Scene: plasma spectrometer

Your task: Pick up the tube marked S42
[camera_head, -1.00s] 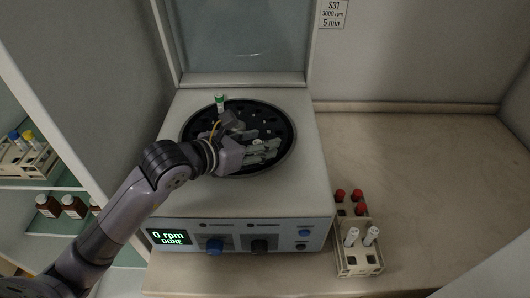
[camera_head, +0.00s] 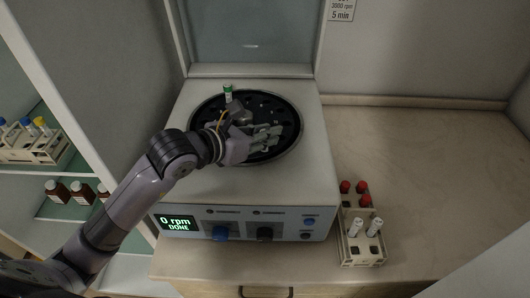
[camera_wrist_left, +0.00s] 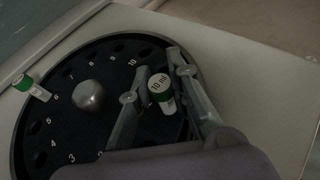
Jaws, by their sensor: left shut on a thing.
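The open centrifuge has a black rotor (camera_head: 292,115) with numbered holes. My left gripper (camera_head: 268,136) reaches over the rotor's right front part. No S42 mark is legible.
The lid (camera_head: 250,40) stands open behind. The display (camera_head: 176,223) reads "0 rpm DONE". A beige rack (camera_head: 363,258) on the bench (camera_head: 420,150) holds red-capped and white-capped tubes. Shelves at left hold another rack (camera_head: 40,152) and brown bottles (camera_head: 70,191). The bench's right side is clear.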

